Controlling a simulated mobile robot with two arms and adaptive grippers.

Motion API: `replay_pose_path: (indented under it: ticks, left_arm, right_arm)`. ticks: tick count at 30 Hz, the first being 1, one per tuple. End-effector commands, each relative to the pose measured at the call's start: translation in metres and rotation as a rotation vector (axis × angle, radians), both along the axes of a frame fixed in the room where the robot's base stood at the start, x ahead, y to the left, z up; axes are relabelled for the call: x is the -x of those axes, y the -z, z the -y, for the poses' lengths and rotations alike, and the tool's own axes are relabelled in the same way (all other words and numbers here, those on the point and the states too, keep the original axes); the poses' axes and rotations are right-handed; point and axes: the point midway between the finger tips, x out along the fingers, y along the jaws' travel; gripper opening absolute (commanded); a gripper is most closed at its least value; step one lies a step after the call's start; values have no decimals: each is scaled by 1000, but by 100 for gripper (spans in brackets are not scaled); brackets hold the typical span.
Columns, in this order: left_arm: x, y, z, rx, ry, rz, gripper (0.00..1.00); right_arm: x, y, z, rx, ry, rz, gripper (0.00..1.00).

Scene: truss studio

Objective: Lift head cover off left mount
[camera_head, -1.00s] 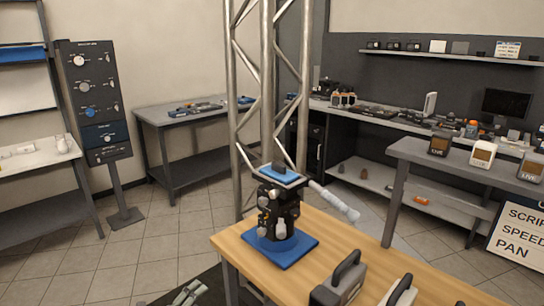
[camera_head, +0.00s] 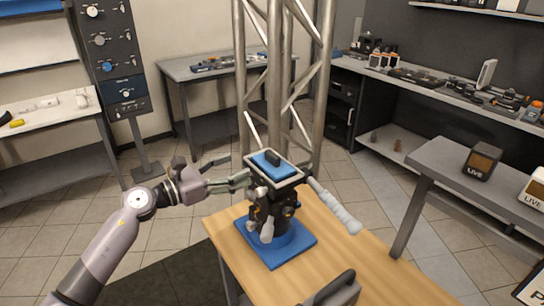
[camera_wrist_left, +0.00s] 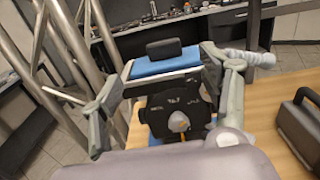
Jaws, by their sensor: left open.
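The head cover (camera_head: 274,164), a pale-edged plate with a blue top and black grip, sits on the black mount (camera_head: 266,215). The mount stands on a blue base (camera_head: 276,250) at the wooden table's left corner. My left gripper (camera_head: 238,168) is open at the cover's left side, with one finger near its edge; contact is unclear. In the left wrist view, the open left gripper (camera_wrist_left: 162,70) has its fingers on either side of the cover (camera_wrist_left: 165,63), with the mount (camera_wrist_left: 177,108) below. My right gripper is not in view.
A pale handle (camera_head: 335,207) sticks out right of the mount. A metal truss (camera_head: 280,85) stands close behind. A dark object with a handle (camera_head: 338,292) is on the wooden table (camera_head: 230,240). A grey table with a LIVE box (camera_head: 482,160) stands to the right.

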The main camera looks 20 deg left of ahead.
Motion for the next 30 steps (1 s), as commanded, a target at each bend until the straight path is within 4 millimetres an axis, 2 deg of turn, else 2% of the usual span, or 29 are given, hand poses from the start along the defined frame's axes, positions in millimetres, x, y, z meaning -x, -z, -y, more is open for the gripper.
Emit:
replay_pose_path:
  ticks: [1,3,9,14,21,25,30]
  left_arm:
    - [-10,-7,8,7,0,1,70]
    - [-22,-6,17,8,0,0,70]
    - [-46,-3,36,6,-1,-2,70]
    - [-52,-2,42,4,0,-2,70]
    - [-75,-7,66,8,1,-4,70]
    - [-87,-4,74,6,0,-4,70]
    - [-89,-2,76,2,0,-2,70]
  right_arm:
    - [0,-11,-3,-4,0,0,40]
    - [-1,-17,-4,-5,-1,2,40]
    - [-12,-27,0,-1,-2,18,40]
    - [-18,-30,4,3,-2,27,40]
    - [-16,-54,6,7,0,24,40]
    - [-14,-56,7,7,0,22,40]
    - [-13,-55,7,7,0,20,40]
